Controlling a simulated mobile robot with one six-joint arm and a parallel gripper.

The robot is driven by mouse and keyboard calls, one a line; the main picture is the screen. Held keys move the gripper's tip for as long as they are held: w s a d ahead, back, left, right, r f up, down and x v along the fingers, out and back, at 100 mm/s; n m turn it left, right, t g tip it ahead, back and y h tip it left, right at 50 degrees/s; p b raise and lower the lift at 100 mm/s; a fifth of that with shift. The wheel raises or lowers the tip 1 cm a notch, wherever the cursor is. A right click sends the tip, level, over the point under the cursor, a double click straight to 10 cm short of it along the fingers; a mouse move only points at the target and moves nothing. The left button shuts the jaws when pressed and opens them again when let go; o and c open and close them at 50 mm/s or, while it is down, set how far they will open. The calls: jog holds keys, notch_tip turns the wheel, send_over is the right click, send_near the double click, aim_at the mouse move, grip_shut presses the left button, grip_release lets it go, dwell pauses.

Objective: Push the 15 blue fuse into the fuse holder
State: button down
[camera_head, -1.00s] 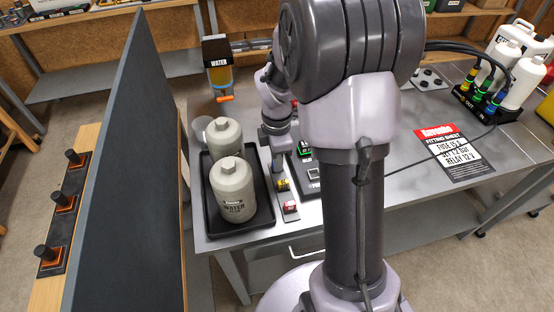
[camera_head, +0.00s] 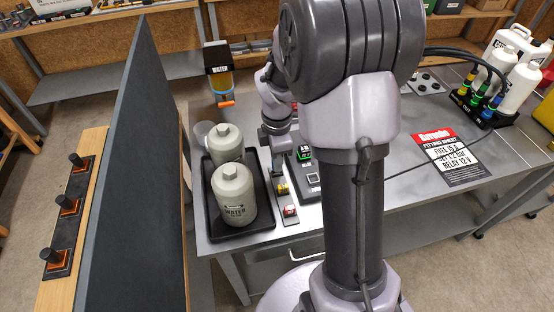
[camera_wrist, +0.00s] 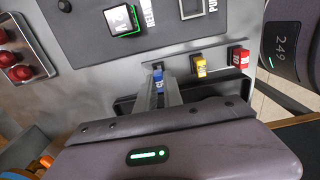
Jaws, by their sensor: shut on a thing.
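A small blue fuse (camera_wrist: 158,82) shows between the fingertips of my gripper (camera_wrist: 158,90) in the wrist view. The gripper is shut on it. The fuse sits against a small dark socket on the grey strip beside the black panel; its lower end is hidden, so I cannot tell how deep it sits. A yellow fuse (camera_wrist: 201,67) and a red fuse (camera_wrist: 239,58) stand to its right along the same strip. In the head view my gripper (camera_head: 279,172) is just behind the yellow fuse (camera_head: 282,189) and the red fuse (camera_head: 291,210), and the blue fuse is hidden. I cannot tell which part is the fuse holder.
A tray (camera_head: 239,236) with two grey canisters (camera_head: 234,195) stands close left of my gripper. A red-knobbed plate (camera_wrist: 25,45) lies left in the wrist view. The table's right side holds a printed sheet (camera_head: 452,160).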

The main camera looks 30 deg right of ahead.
notch_tip(320, 180, up, 4)
jog(key=p, duration=0.4)
jog(key=shift+r, duration=0.15)
